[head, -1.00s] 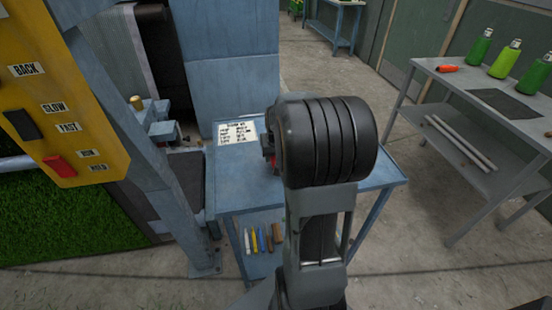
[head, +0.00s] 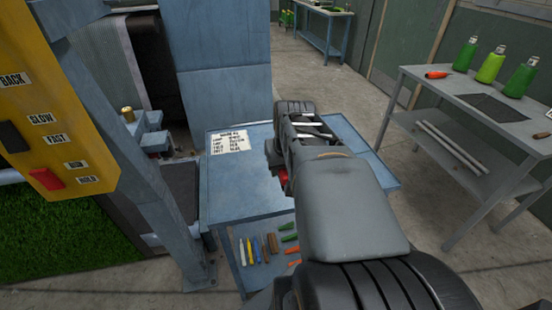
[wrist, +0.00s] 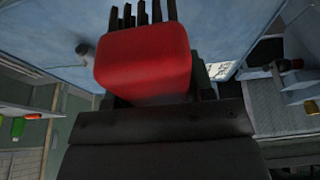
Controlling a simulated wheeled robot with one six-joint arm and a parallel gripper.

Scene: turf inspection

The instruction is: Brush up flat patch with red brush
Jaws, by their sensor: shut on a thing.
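In the wrist view my gripper (wrist: 155,108) is shut on the red brush (wrist: 145,58), a red block with dark bristles pointing to the top of the picture. In the head view only a bit of red (head: 284,178) shows beside my arm, above the blue table (head: 240,192); my arm hides most of it. Green turf (head: 60,240) stands at the lower left behind a yellow control panel. I cannot make out a flat patch on the part of it in view.
The yellow panel (head: 62,120) and a blue post (head: 130,140) stand between the table and the turf. A printed card (head: 231,140) lies on the table; several tools (head: 262,248) lie on its lower shelf. A grey bench (head: 470,95) with green bottles stands right.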

